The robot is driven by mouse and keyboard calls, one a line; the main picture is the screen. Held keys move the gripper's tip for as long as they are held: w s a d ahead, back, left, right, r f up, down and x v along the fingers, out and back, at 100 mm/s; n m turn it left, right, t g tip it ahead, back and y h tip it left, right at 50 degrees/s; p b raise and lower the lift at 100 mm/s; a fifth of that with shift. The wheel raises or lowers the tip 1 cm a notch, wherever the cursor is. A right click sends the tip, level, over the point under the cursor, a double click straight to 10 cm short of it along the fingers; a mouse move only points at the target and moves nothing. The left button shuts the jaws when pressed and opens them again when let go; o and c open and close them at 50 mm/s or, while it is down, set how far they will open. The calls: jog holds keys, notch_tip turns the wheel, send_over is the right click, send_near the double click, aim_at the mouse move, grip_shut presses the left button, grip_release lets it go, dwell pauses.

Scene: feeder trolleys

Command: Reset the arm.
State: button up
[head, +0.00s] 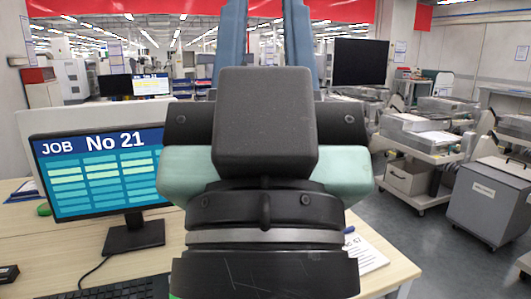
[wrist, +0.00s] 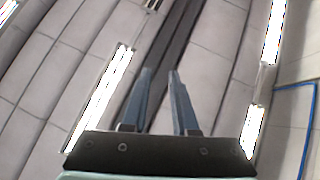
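My gripper (head: 265,25) points upward in the middle of the head view. Its two long blue-grey fingers stand apart and run out of the top of the picture. In the wrist view my gripper (wrist: 160,74) shows both fingertips with a clear gap between them and nothing held.
A wooden desk (head: 75,255) holds a monitor (head: 100,170) reading "JOB No 21", a keyboard (head: 120,289) and a paper sheet (head: 365,253). Trolleys with trays (head: 425,150) and a grey cabinet (head: 488,208) stand at right. Grey floor (head: 435,250) is clear between desk and cabinet.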

notch_tip(320, 180, up, 17)
jog(key=p, duration=1.4)
jog(key=o, duration=0.3)
jog(key=shift+f, duration=0.2)
jog(key=shift+o, duration=0.3)
